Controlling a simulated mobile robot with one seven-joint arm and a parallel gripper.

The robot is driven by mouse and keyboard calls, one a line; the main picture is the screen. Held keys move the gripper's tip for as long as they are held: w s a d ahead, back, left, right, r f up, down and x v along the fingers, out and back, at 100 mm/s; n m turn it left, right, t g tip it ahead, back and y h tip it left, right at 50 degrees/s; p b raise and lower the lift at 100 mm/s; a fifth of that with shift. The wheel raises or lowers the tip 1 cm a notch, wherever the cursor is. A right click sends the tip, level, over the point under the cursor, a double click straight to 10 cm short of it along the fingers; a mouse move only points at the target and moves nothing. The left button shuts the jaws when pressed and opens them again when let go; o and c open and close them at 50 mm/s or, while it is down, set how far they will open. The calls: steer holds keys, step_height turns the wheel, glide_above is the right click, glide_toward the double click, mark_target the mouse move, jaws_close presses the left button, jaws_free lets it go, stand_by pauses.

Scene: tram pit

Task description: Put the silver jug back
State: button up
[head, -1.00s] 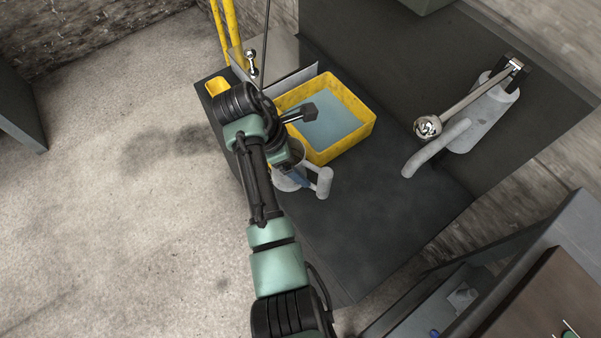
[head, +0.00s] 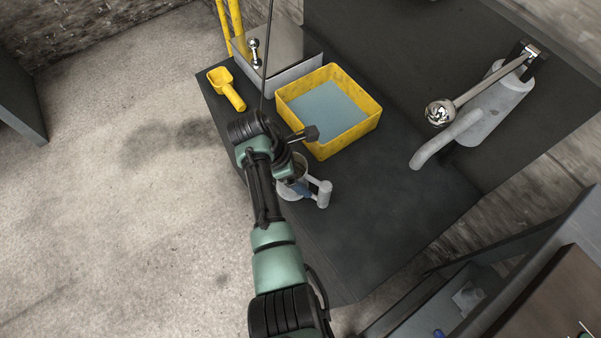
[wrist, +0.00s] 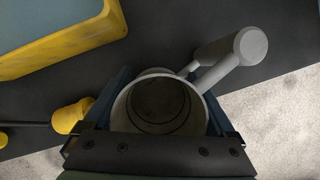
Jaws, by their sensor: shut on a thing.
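The silver jug (wrist: 201,113) is a grey, open-topped cylinder with a thick side handle (wrist: 232,57). In the wrist view I look down into it, and it appears empty. My gripper (wrist: 163,108) is shut on its body, with one blue finger on each side. In the head view the jug (head: 322,192) shows partly below my wrist, its handle pointing right; my gripper (head: 296,187) and arm hide the rest. It is over the near left part of the dark bench (head: 370,215). I cannot tell whether it touches the bench.
A yellow tray (head: 374,117) with a blue-grey inside stands behind the jug. A yellow scoop (head: 232,95) lies at the bench's left edge, near a metal box (head: 285,62). The bench right of the jug is clear.

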steer(key=shift+f, duration=0.1)
steer(key=o, duration=1.3)
steer(key=shift+o, duration=0.2)
steer(key=shift+r, duration=0.25)
steer(key=p+v, duration=0.3)
steer(key=v, duration=0.8)
steer(key=shift+s+a+r, duration=0.1)
steer(key=shift+a+r, duration=0.2)
steer(key=shift+r, duration=0.05)
